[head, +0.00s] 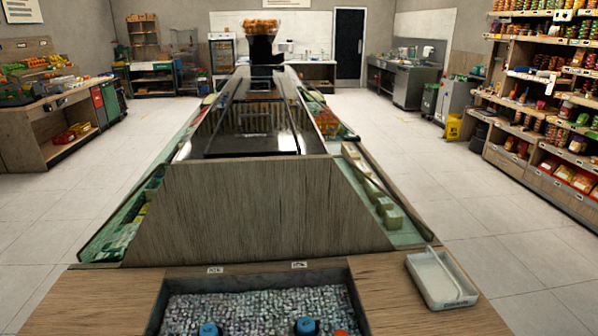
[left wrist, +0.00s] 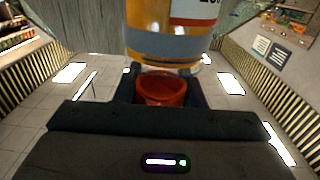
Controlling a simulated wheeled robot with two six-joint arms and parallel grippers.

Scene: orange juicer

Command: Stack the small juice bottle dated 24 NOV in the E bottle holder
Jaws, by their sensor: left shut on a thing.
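My left gripper (left wrist: 163,88) shows in the left wrist view, its dark fingers on both sides of a red-orange cap (left wrist: 163,89). It is shut on the cap of a juice bottle (left wrist: 165,46) with orange contents and a white label. The label is cut off by the top of the picture, so no date can be read. Neither gripper shows in the head view. No holder marked E can be made out.
In the head view, a grey-pebbled bin (head: 250,300) at the bottom holds things with blue tops (head: 208,329). A white tray (head: 441,279) lies on the wooden counter (head: 398,308) to its right. A long display case (head: 262,205) stands behind. Stocked shelves (head: 545,110) stand at the right.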

